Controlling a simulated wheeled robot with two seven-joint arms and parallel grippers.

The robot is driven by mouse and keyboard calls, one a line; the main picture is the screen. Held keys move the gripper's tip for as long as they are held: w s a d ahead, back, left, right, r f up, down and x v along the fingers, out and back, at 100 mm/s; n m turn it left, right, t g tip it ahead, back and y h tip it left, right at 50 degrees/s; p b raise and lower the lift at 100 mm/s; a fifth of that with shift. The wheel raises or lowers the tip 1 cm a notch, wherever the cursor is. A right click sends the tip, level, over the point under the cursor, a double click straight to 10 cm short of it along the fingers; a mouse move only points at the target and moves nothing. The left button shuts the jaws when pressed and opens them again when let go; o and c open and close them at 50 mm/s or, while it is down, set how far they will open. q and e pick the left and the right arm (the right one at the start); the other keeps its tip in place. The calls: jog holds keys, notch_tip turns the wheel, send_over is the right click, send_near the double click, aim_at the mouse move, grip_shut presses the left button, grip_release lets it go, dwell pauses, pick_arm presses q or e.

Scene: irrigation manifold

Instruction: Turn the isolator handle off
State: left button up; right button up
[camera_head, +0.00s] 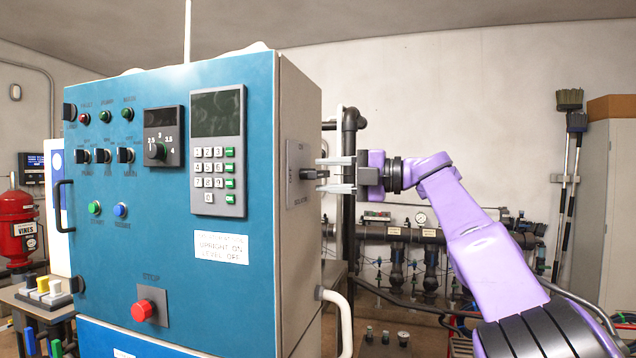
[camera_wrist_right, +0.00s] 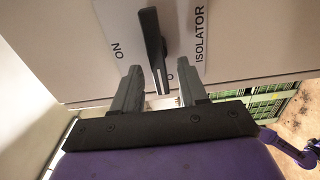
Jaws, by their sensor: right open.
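The isolator plate (camera_head: 298,188) is on the right side wall of the blue cabinet, with ON at its top and ISOLATOR at its bottom. Its dark handle (camera_wrist_right: 153,48) shows clearly in the right wrist view, pointing down the picture, with ON on its left and ISOLATOR on its right. I cannot tell how much of this is the handle standing out from the plate. My right gripper (camera_head: 336,175) is open at the plate. In the right wrist view, its fingers (camera_wrist_right: 158,82) are on either side of the handle's near end, with gaps. My left gripper is out of view.
The cabinet's blue front (camera_head: 170,235) carries a keypad (camera_head: 216,168), a red stop button (camera_head: 143,310) and a label reading upright on, level off. Dark pipework (camera_head: 400,235) stands behind my right arm. A white curved pipe (camera_head: 343,318) is below the plate.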

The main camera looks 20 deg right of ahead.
jog(key=b+v, duration=0.2)
jog(key=v, duration=0.6)
